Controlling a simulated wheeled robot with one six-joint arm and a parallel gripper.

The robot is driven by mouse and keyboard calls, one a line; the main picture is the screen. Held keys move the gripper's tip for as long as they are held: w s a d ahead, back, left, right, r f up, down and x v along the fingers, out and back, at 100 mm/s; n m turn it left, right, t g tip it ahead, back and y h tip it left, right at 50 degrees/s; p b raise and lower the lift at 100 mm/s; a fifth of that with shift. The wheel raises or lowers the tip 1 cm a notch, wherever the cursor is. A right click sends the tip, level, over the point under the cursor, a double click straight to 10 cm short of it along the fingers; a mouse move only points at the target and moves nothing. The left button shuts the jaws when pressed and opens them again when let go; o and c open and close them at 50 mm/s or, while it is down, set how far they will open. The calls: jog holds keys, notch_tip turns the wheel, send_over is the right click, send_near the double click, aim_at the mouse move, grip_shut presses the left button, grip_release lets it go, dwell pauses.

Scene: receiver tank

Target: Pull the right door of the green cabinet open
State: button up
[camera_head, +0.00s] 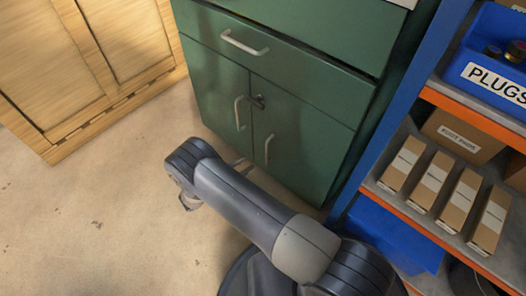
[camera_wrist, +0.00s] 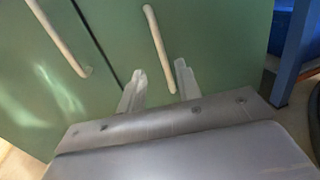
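The green cabinet (camera_head: 285,60) stands upright with its drawer and both doors shut. Its right door (camera_head: 305,130) carries a pale bar handle (camera_head: 268,149). The left door (camera_head: 215,90) has its own pale handle (camera_head: 239,113). In the wrist view my gripper (camera_wrist: 159,68) is open, its two pale fingers pointing at the right door. The right door's handle (camera_wrist: 157,45) runs down between the fingers in the picture, with its lower end between them. I see no finger pressed on it, and depth is hard to judge. In the head view my arm largely hides the gripper.
A blue-framed shelf (camera_head: 400,90) with boxes stands close on the right. A wooden cabinet (camera_head: 90,60) stands at the left. The floor (camera_head: 90,215) at front left is clear.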

jog(key=b+x, duration=0.1)
jog(key=x, duration=0.8)
jog(key=shift+b, duration=0.35)
jog(key=shift+c, duration=0.4)
jog(key=shift+s, duration=0.1)
grip_shut()
